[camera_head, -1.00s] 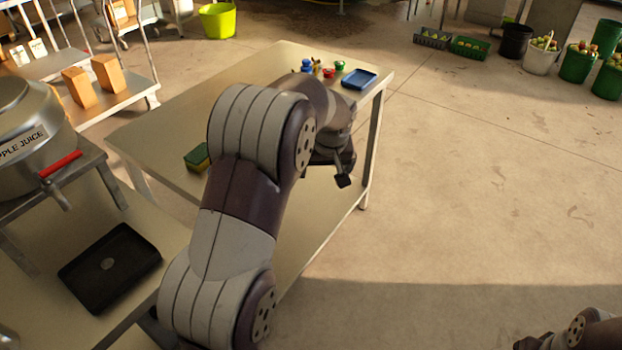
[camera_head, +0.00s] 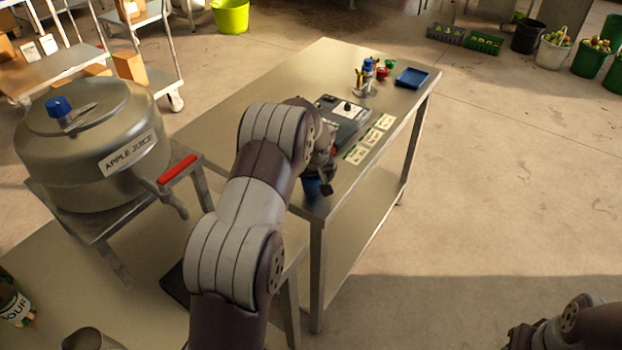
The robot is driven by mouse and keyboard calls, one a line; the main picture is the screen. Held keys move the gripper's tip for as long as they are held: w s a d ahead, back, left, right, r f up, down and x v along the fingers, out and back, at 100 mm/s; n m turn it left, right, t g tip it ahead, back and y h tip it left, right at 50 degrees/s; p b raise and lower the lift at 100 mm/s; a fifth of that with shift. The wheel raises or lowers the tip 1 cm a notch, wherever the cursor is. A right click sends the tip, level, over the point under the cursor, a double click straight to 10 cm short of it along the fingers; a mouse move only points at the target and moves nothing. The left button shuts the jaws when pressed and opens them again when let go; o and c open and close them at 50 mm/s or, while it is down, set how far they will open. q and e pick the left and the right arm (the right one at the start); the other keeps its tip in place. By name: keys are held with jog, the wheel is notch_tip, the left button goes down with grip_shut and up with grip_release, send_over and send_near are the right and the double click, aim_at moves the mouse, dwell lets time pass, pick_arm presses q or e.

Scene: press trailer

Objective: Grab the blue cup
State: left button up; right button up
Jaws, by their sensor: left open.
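A dark blue object (camera_head: 312,188), probably the blue cup, is at the near corner of the metal table (camera_head: 235,105). My arm and gripper partly hide it. My left gripper (camera_head: 325,184) is open right beside it, with one dark finger showing on its right. I cannot tell whether the object is between the fingers or touching them. My right arm shows at the lower right corner; its dark end (camera_head: 520,337) is too cut off to read.
A dark box-like device (camera_head: 345,112) and banknotes (camera_head: 369,139) lie beyond my gripper. Small colourful items (camera_head: 366,78) and a blue tray (camera_head: 411,78) are at the far end. A steel apple juice tank (camera_head: 90,150) stands left.

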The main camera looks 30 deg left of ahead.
pick_arm(q)
jog(key=shift+w+a+f, duration=0.1)
jog(key=shift+w+f, duration=0.15)
jog(key=shift+f, duration=0.3)
jog(key=c, duration=1)
jog(key=shift+r, duration=0.15)
